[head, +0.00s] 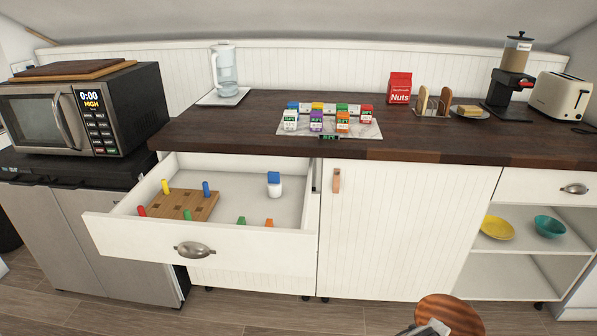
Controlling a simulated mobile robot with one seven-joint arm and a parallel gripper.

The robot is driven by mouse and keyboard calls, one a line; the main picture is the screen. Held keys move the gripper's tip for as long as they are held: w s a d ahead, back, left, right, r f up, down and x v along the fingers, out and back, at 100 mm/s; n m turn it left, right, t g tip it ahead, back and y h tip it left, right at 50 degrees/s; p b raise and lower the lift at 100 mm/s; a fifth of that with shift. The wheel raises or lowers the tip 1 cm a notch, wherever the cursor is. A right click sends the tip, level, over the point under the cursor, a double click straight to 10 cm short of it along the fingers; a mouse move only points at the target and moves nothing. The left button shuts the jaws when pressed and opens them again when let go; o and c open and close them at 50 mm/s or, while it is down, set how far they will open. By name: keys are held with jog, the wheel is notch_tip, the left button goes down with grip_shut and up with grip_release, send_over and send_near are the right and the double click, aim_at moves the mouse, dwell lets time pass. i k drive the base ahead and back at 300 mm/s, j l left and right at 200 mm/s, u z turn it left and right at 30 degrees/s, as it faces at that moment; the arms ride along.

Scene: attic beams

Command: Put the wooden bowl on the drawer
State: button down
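The wooden bowl (452,312), round and orange-brown with stripes, is at the bottom edge of the head view, right of centre. My gripper (428,328), grey and white, is at its lower left rim and appears shut on it. The fingertips are mostly cut off by the frame. The bowl appears held in the air, in front of the cabinets. The white drawer (196,249) with a metal handle is pulled open at the left, well apart from the bowl.
The drawer holds a wooden peg board (183,206), a blue-capped white jar (274,185) and several coloured pieces. A microwave (75,112) stands left. The dark counter (225,127) carries small boxes, a nuts packet (399,88) and a toaster (562,95). A shelf holds a yellow plate (497,228) and teal bowl (549,226).

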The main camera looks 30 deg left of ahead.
aim_at(177, 207)
jog(key=k+j, duration=0.25)
jog(key=j, duration=0.2)
jog(key=k+j+z, duration=0.1)
jog(key=j, duration=0.4)
jog(key=k+j+z, duration=0.1)
jog(key=k+j, duration=0.5)
jog(key=j, duration=0.25)
jog(key=k+j+z, duration=0.1)
jog(key=k+j, duration=0.15)
jog(key=j, duration=0.2)
